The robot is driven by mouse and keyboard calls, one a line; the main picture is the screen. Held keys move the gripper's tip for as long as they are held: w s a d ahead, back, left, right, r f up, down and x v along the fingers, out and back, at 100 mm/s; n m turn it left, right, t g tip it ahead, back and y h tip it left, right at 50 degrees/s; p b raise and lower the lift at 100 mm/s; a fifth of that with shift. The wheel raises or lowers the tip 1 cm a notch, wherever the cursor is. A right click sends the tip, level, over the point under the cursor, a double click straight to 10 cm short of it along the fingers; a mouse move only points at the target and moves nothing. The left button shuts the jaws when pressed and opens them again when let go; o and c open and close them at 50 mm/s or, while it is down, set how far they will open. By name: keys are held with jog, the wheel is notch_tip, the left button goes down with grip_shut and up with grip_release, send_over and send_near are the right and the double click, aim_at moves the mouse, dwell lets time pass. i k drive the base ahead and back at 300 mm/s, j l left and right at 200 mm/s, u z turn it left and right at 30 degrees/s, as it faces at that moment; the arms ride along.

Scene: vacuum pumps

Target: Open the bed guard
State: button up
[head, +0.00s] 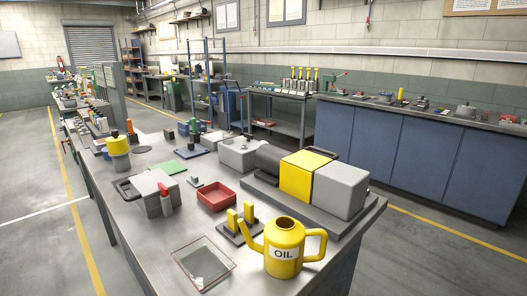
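On the bench, a machine on a dark flat base (262,200) has a black cylindrical body (272,158), a yellow box-shaped cover (308,174) and a grey box (341,188) in a row. The yellow cover sits between the other two and looks closed, with no gap visible on top. I cannot tell for sure that it is the bed guard. A dark handle-like bar shows behind it. My gripper is not in view.
A yellow oil can (284,248) stands in front of the machine, near a small black stand with yellow blocks (240,222). A red tray (216,195), glass-like plate (203,263) and grey box with handle (154,190) lie left. Floor is clear on the left.

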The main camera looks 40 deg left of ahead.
aim_at(304, 159)
jog(key=i+l+u, duration=0.15)
jog(key=u, duration=0.3)
jog(key=i+l+u, duration=0.25)
jog(key=u, duration=0.15)
jog(key=i+l+u, duration=0.25)
jog(key=u, duration=0.2)
jog(key=i+l+u, duration=0.1)
jog(key=l+u, duration=0.35)
jog(key=i+l+u, duration=0.1)
jog(key=l+u, duration=0.3)
jog(key=i+l+u, duration=0.3)
jog(key=l, duration=0.35)
jog(key=l+u, duration=0.35)
jog(key=l, duration=0.35)
jog(key=l+u, duration=0.3)
jog(key=l, duration=0.4)
jog(key=i+l+u, duration=0.2)
jog(key=l, duration=0.15)
jog(key=k+l, duration=0.15)
jog(key=k, duration=0.15)
jog(key=l+u, duration=0.05)
